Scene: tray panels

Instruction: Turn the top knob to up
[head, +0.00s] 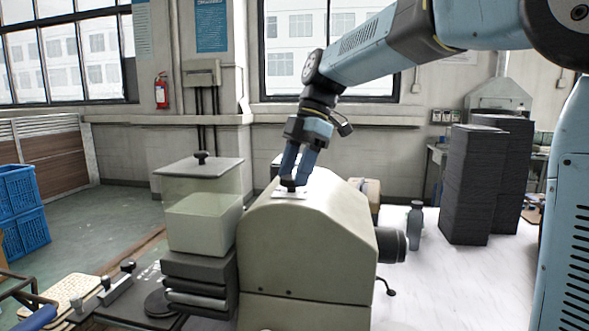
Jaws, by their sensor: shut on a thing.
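A small black knob (288,188) sits on a pale plate (289,195) on the sloped upper face of the beige machine (305,245). My gripper (292,178) points down at it from above, with its blue fingers shut on the knob. The fingers hide part of the knob, and I cannot tell which way it is turned. Another black knob (201,157) tops the lid of the clear box at left.
The clear box (203,205) stands left of the machine on dark stacked blocks (198,280). A grey bottle (416,224) and tall dark stacks (473,185) stand at right. White table surface is clear at the front right.

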